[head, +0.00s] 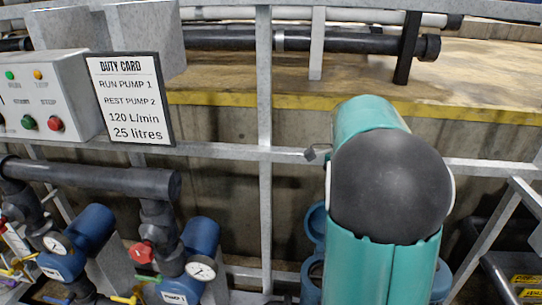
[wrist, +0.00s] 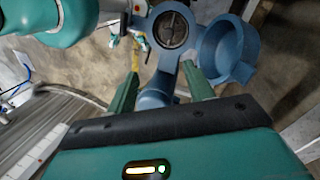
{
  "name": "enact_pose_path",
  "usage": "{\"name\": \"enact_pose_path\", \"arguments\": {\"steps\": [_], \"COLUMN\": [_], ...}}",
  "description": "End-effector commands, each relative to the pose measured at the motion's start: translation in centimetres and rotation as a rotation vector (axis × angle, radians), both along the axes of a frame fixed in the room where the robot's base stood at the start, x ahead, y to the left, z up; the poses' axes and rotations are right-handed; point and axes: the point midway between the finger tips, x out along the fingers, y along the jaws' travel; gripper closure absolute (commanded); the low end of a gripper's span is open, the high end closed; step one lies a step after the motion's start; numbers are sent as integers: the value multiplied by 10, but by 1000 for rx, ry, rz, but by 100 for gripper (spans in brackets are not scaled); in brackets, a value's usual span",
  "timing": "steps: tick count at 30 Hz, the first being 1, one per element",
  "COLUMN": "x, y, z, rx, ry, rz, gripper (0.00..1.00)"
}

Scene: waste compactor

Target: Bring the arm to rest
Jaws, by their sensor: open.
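Beyond the fingertips is a blue housing (wrist: 153,22) with a round, dark grated opening. A blue round cup-like part (wrist: 228,50), perhaps its lid, stands open to the right. I cannot tell how far the fingertips are from the blue parts. In the head view my teal arm (head: 365,265) is bent, with its black-capped joint uppermost at right of centre. It hides most of the blue housing (head: 313,225), and my gripper is out of sight there.
A grey rail frame (head: 265,180) spans the head view. At left are a duty card (head: 130,98), a control box (head: 50,100) and blue pumps (head: 200,240) with gauges and pipes. Black pipes (head: 340,41) run behind. A yellow-edged ledge (head: 220,98) lies beyond the rails.

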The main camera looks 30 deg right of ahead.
Motion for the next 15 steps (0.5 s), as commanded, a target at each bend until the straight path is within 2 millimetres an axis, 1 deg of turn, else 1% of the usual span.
{"name": "enact_pose_path", "arguments": {"steps": [5, 8, 11, 15], "x": [0, 0, -2, -9], "y": [2, 13, 36, 78], "z": [1, 6, 15, 29], "rx": [0, 1, 1, -9], "ry": [-5, -35, -93, -199], "rz": [10, 65, 182, 411], "gripper": [48, 48, 48, 48]}}
